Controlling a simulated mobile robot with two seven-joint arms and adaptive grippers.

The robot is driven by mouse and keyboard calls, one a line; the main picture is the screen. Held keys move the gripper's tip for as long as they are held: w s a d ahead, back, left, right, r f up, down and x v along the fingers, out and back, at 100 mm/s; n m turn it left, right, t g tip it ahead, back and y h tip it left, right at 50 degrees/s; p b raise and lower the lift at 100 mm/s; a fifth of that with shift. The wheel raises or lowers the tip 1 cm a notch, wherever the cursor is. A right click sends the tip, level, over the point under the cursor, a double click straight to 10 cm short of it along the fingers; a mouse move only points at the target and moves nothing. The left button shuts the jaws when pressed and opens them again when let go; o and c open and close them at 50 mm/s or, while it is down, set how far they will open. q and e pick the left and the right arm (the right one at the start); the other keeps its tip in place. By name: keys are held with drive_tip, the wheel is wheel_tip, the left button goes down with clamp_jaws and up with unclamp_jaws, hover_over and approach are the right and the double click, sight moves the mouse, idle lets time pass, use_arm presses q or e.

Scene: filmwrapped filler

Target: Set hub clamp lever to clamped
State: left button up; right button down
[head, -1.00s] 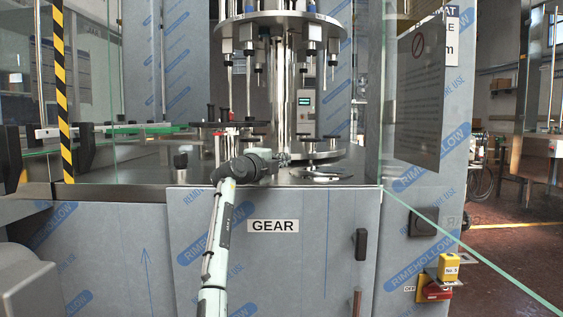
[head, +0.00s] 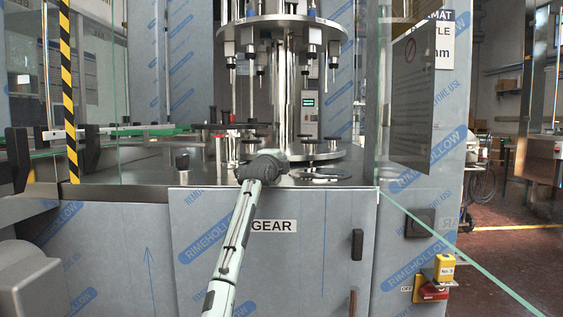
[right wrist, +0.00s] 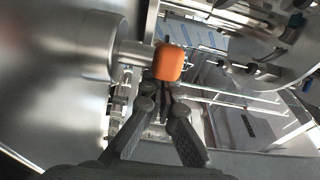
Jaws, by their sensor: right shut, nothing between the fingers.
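An orange knob (right wrist: 170,62) sits on the end of a short metal stem that comes out of a round metal hub (right wrist: 85,45) in the right wrist view. I take it for the clamp lever's grip; its set position cannot be read. My right gripper (right wrist: 165,88) is shut and empty, with its fingertips just below the orange knob in that picture. Whether they touch it is unclear. In the head view my right gripper (head: 278,157) is over the machine deck, in front of the central column (head: 292,95); the orange knob is hidden there. My left gripper is not in view.
A round carousel plate (head: 281,24) with several hanging nozzles is above the deck (head: 130,165). Glass panels (head: 405,90) flank the opening. A panel marked GEAR (head: 273,226) is below. A dark disc-like part (head: 321,174) lies right of my gripper.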

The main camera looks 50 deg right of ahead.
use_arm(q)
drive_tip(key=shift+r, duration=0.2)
use_arm(e)
drive_tip(key=shift+w+d, duration=0.1)
drive_tip(key=shift+w, duration=0.25)
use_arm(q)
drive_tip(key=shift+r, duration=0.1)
use_arm(e)
drive_tip(key=shift+w, duration=0.1)
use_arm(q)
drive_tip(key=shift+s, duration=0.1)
use_arm(e)
drive_tip(key=shift+d, duration=0.2)
idle(0.9)
